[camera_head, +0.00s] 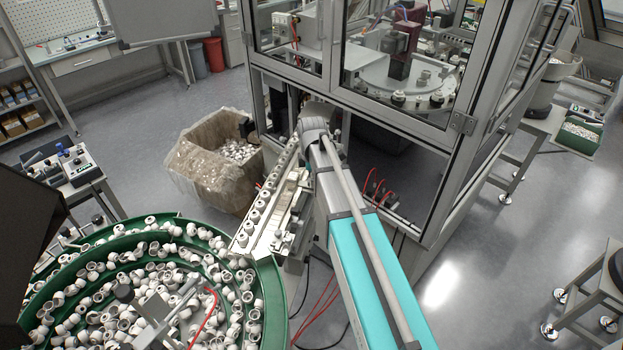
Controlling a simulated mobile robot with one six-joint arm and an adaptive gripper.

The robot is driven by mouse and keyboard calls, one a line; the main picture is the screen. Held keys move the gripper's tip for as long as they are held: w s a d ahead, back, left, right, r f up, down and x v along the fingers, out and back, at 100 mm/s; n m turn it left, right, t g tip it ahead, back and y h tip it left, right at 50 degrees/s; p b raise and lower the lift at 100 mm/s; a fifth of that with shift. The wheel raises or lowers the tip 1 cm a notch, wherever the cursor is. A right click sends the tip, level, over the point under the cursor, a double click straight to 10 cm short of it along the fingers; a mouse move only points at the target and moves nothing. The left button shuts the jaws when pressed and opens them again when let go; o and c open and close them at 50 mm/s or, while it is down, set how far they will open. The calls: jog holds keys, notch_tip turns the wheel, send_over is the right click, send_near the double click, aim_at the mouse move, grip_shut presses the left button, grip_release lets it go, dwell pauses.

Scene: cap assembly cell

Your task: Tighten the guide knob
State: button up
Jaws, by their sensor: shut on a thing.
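The inclined feed track (265,212) runs from the green bowl feeder (268,275) up towards the machine cabinet, with a row of white and grey caps (257,217) on it. Small brackets and fittings (287,226) line the right side of the track. The guide knob is too small or too covered to pick out among them. My teal and grey arm (365,262) reaches in from the bottom right, and its far end is by the upper end of the track. My gripper does not show; the arm's end hides that spot.
The glazed machine cabinet (448,150) stands right behind the arm. A lined bin of caps (200,170) is on the floor left of the track. Red hoses and dark cables hang below the track.

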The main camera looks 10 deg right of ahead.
grip_shut()
jog(key=shift+m, duration=0.4)
jog(key=m, duration=1.7)
jog(key=shift+m, duration=0.4)
jog(key=m, duration=0.6)
jog(key=shift+s+d, duration=0.1)
